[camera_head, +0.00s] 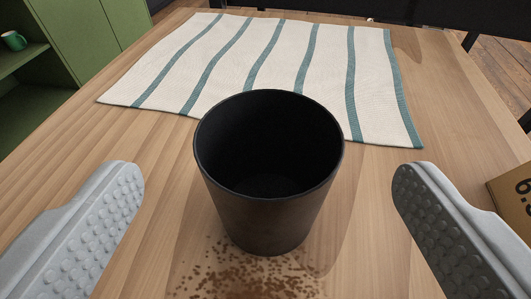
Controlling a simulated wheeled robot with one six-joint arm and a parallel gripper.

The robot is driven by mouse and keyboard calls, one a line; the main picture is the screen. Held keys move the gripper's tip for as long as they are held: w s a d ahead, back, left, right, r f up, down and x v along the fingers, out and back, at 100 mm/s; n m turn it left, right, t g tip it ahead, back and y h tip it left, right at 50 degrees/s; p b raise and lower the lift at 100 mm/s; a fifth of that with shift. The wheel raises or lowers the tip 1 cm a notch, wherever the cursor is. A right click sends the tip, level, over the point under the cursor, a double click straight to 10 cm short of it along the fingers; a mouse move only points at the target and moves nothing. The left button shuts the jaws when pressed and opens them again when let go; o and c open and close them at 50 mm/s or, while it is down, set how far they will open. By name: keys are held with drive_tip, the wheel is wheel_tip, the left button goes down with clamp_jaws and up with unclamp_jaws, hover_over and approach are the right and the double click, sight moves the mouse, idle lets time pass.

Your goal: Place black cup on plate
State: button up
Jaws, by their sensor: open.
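The black cup (270,215) stands upright on the wooden table, in the middle of the view. Its open rim faces up toward the camera and its inside looks empty. My gripper (265,180) is open, with one grey studded finger to the left of the cup and one to the right. Both fingers appear apart from the cup, with clear gaps on each side. No plate shows in this view.
A white cloth with teal stripes (275,60) lies flat behind the cup. Brown grounds or crumbs (250,278) are scattered in front of it. A cardboard box (515,205) sits at the right edge. A green shelf (85,40) with a green mug (14,40) stands at upper left.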

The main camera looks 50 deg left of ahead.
sight(269, 108)
drive_tip(key=shift+x, duration=2.95)
drive_tip(key=c, duration=1.2)
